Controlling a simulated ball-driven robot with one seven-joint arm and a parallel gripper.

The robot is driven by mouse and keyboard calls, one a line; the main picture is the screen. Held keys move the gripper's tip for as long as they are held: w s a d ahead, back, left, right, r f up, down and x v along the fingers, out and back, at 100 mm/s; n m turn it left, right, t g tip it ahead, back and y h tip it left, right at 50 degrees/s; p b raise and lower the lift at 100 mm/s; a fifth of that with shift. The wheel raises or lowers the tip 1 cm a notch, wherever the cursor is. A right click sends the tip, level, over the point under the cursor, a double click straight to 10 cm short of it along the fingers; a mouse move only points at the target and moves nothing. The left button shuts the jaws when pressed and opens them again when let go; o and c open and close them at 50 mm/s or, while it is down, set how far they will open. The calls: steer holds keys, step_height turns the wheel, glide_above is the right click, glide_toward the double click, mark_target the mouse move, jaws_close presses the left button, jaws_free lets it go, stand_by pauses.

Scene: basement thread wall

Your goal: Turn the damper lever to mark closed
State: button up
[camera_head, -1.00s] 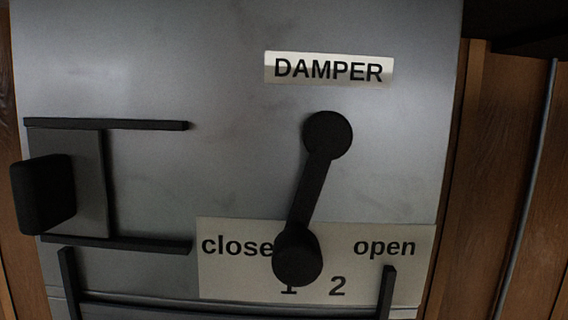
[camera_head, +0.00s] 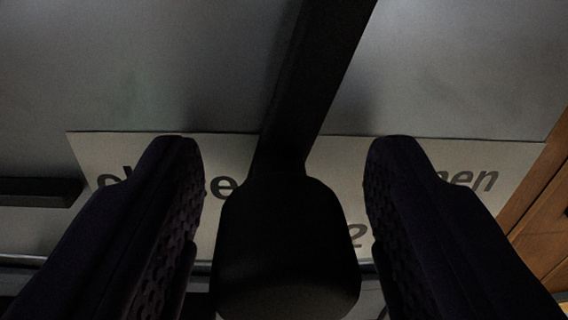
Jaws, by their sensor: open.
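The black damper lever (camera_head: 305,90) runs down from the top edge of the view, and its rounded knob (camera_head: 285,240) sits low in the middle. My gripper (camera_head: 283,155) is open, with one finger to the left and one to the right of the knob and a visible gap on each side. The lever's pivot is out of view. The white mark plate (camera_head: 340,148) lies behind the lever. Its "closed" word at left and "open" word at right are partly covered by my fingers. A "2" shows just right of the knob; the "1" is hidden.
The grey metal panel (camera_head: 160,70) fills the background. A black bar (camera_head: 38,192) sticks out at the left edge. Brown wood (camera_head: 545,205) borders the panel at the right.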

mark_target(180, 91)
steer(key=shift+c, duration=0.2)
jaws_close()
steer(key=shift+a, duration=0.1)
steer(key=shift+a+m+b, duration=0.3)
steer(key=shift+m+b, duration=0.2)
steer(key=shift+b, duration=0.35)
steer(key=shift+a+r+m+b, duration=0.15)
steer(key=shift+a+m+b, duration=0.2)
steer(key=shift+m+b, duration=0.3)
steer(key=shift+a+r+m+b, duration=0.2)
steer(key=shift+a+r+m, duration=0.25)
steer(key=shift+m, duration=0.5)
steer(key=shift+a+r+m+b, duration=0.2)
steer(key=shift+a+r+m, duration=0.25)
steer(key=shift+m, duration=0.45)
